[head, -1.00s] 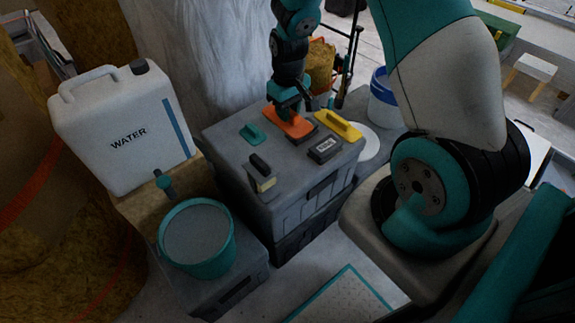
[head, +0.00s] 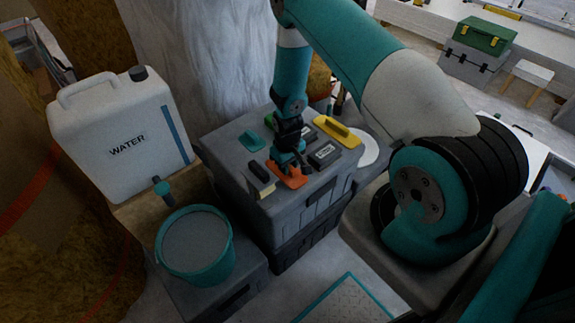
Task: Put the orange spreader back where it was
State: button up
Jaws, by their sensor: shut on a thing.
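The orange spreader (head: 291,180) is in the head view over the front part of the grey toolbox lid (head: 232,152). My gripper (head: 287,168) is shut on it from above and hides part of it. I cannot tell whether the spreader touches the lid or hangs just above it. It is close to the right of a block with a black handle (head: 259,172).
A yellow float (head: 338,130), a small labelled dark block (head: 322,154) and a teal tool (head: 250,140) lie on the lid. A teal bucket (head: 197,245) and a white water canister (head: 118,130) stand to the left.

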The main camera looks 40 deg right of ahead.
jog(key=shift+f, duration=0.25)
jog(key=o, duration=0.9)
jog(key=shift+o, duration=0.2)
notch_tip(320, 180, up, 12)
jog(key=r, duration=0.1)
jog(key=s+a+r+n+y, duration=0.2)
jog(key=a+r, duration=0.9)
jog(key=r, duration=0.3)
jog(key=s+a+r+n+y, duration=0.1)
jog(key=s+a+r+n, duration=0.1)
jog(key=s+a+r, duration=0.3)
jog(key=s+a+r+n+y, duration=0.1)
jog(key=s+a+r+n, duration=0.1)
jog(key=s+a+r, duration=0.4)
jog(key=s+r, duration=0.4)
jog(key=s, duration=0.4)
jog(key=shift+s+a+r+n, duration=0.2)
jog(key=shift+s+n, duration=0.1)
